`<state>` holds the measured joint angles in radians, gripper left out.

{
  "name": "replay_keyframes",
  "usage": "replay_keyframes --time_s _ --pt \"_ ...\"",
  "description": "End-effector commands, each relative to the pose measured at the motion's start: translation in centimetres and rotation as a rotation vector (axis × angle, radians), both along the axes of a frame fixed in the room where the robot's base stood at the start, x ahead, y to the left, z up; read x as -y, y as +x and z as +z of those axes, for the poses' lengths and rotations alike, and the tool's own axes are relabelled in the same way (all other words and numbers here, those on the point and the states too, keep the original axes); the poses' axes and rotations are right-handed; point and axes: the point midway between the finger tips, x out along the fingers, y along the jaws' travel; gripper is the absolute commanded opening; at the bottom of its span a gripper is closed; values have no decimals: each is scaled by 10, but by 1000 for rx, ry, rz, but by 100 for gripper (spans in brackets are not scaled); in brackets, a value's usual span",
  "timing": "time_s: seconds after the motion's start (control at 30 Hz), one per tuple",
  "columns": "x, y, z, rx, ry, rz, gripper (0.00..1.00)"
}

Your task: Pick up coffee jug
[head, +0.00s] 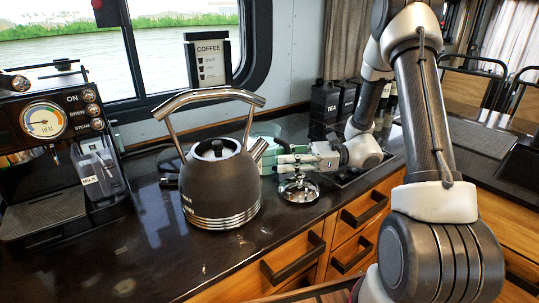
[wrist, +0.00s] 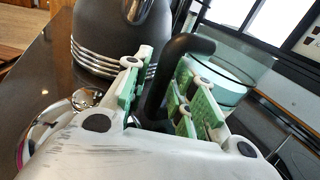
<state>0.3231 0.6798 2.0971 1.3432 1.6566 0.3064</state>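The coffee jug is a greenish glass vessel with a black handle. In the wrist view the jug (wrist: 225,78) is at upper right, and its handle comes down between my fingers. In the head view the jug (head: 267,131) is mostly hidden behind the kettle and my gripper (head: 282,164). In the wrist view my gripper (wrist: 158,98) is open, with one green-padded finger on each side of the handle. The fingers look close to the handle; I cannot tell whether they touch it.
A dark kettle (head: 222,185) with a tall handle stands just left of my gripper. A chrome tool (head: 299,189) stands below the fingers. A coffee machine (head: 48,135) is at left, and black canisters (head: 325,101) are behind. The front left counter is clear.

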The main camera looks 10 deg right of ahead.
Motion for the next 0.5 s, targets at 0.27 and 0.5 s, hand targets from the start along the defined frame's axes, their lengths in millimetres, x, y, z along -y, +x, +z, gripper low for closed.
replay_keyframes --time_s 0.27,0.5 --pt "0 0 0 0 0 0 0" --pt "0 0 1 1 1 0 0"
